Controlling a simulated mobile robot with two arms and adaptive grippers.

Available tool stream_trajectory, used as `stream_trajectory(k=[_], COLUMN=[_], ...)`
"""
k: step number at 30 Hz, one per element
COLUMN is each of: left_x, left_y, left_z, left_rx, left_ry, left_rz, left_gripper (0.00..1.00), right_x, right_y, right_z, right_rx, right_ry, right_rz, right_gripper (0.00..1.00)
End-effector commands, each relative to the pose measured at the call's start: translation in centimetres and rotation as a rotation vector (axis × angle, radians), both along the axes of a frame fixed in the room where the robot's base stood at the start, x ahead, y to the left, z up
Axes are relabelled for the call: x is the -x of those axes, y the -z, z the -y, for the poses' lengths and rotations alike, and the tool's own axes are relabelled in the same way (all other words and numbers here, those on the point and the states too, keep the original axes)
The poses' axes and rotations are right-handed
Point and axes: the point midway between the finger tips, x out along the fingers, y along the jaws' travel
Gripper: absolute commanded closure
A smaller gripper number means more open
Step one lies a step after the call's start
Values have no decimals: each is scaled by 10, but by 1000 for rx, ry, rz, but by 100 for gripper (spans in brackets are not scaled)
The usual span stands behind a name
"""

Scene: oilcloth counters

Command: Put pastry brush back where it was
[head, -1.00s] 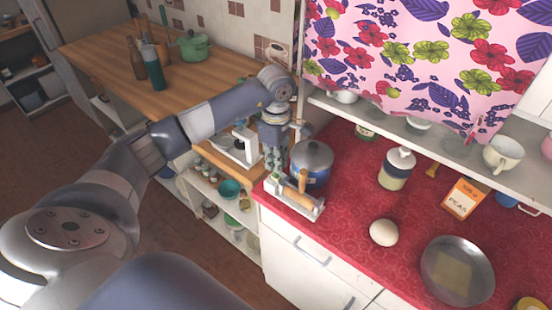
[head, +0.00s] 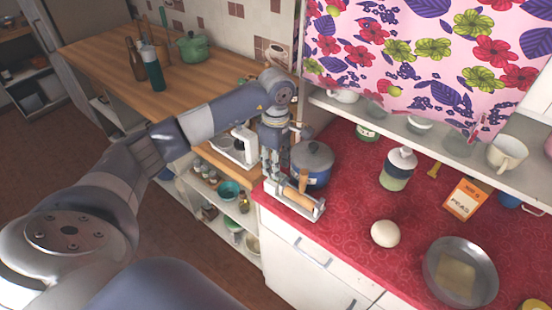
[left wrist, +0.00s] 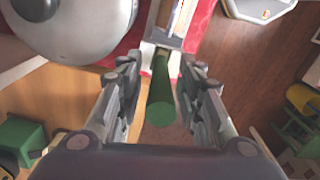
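A green handle (left wrist: 160,100), apparently the pastry brush's, shows between my left fingers in the left wrist view. Its far end reaches a small pale rack (left wrist: 170,42) at the counter edge; its brush head is not visible. My left gripper (left wrist: 160,68) is open around the handle, with gaps on both sides. In the head view my left gripper (head: 275,173) points down over the left end of the rack (head: 312,211). The brush is not clearly visible there. My right gripper is not in view.
A blue pot (head: 312,165) stands close beside the left gripper. A wooden rolling pin (head: 298,197) lies on the rack.

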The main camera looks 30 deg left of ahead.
Motion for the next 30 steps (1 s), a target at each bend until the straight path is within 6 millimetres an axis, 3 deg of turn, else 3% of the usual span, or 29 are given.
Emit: stream_trajectory(k=[6,8,17,24,30], left_x=[0,-2,-1,-1,-1], left_y=[-16,-20,-82,-118,-130], left_z=[0,0,0,-1,0], left_rx=[0,0,-1,-1,0], left_ry=[1,1,1,-1,0], left_rz=[0,6,7,3,1], left_gripper=[66,66,66,66,66], right_x=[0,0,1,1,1], right_y=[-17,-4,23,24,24], right_z=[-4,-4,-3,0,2], right_rx=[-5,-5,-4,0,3], right_ry=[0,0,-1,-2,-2], right_rz=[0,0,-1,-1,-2], right_gripper=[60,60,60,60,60])
